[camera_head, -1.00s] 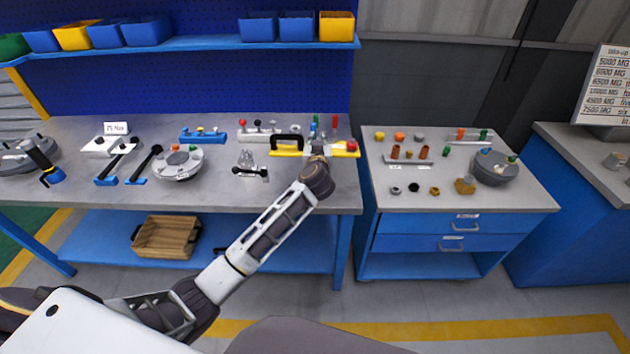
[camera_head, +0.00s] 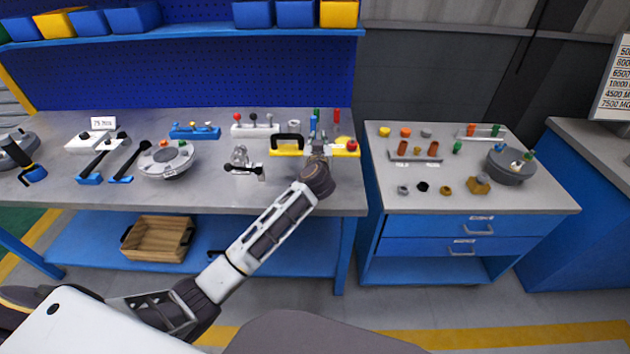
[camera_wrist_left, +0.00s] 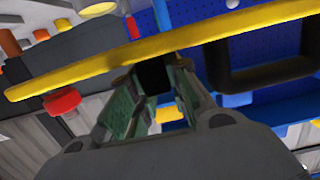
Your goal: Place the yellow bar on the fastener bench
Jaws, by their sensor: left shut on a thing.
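The yellow bar (camera_head: 285,153) has a black handle at its left and a red knob at its right end. In the left wrist view the yellow bar (camera_wrist_left: 70,77) crosses the picture just beyond the green-padded fingers of my left gripper (camera_wrist_left: 150,100). A smaller bench (camera_head: 470,200) with blue drawers, carrying nuts and plugs, stands to the right. My right gripper is not in view.
The smaller bench carries a round grey housing (camera_head: 510,166) at its right and an orange-plugged block (camera_head: 413,153) at its left. A gap separates the two benches. A flanged disc (camera_head: 168,159) and black levers stand on the workbench. Blue bins line the shelf above.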

